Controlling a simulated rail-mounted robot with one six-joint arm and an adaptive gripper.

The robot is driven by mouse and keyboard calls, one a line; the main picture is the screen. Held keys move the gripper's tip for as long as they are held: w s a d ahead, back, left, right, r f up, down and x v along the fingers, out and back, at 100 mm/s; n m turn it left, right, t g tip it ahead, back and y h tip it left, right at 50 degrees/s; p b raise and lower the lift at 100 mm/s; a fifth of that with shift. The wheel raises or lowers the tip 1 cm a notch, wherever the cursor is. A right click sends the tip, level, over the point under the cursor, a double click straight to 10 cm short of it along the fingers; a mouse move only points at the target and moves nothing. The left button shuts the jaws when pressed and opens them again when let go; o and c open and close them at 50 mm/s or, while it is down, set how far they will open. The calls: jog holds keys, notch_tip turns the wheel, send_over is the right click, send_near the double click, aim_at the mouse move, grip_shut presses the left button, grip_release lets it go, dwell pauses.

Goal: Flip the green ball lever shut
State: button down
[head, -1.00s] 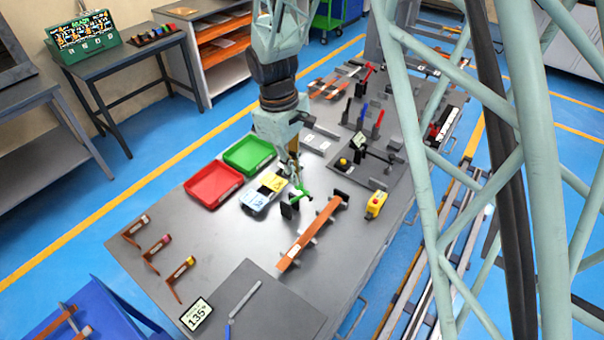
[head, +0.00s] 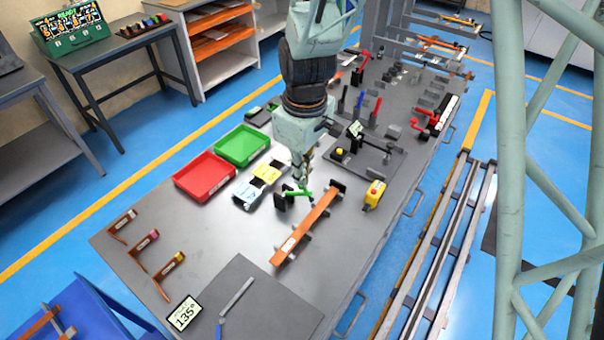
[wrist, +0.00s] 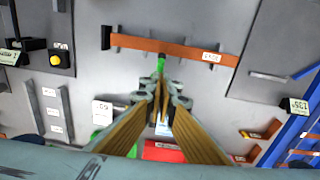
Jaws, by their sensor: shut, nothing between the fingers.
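The green ball lever (head: 298,193) stands on the grey bench beside a dark clamp block (head: 281,201). Its green end also shows in the wrist view (wrist: 161,65), just beyond my fingertips. My gripper (head: 302,180) is shut and empty, pointing down close above the lever; in the wrist view its fingertips (wrist: 160,90) are together. I cannot tell whether they touch the lever. The gripper hides part of the lever, so its exact angle is unclear. A copper bar (head: 308,226) lies on supports just right of the lever.
A yellow box with a red button (head: 374,195) is to the right. Several copper pieces lie front left.

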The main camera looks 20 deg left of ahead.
jog(key=s+d+f+b, duration=0.1)
jog(key=d+f+b, duration=0.4)
jog(key=d+f, duration=0.1)
jog(key=shift+f, duration=0.3)
jog(key=shift+s+d+f, duration=0.15)
jog(key=shift+s+d, duration=0.05)
jog(key=shift+d, duration=0.05)
dwell(0.4)
jog(key=s+d+r+p, duration=0.1)
jog(key=d+r+p, duration=0.1)
jog(key=d+r, duration=0.4)
jog(key=shift+s+d+r+p, duration=0.25)
jog(key=shift+d+r+p, duration=0.1)
jog(key=shift+r, duration=2.5)
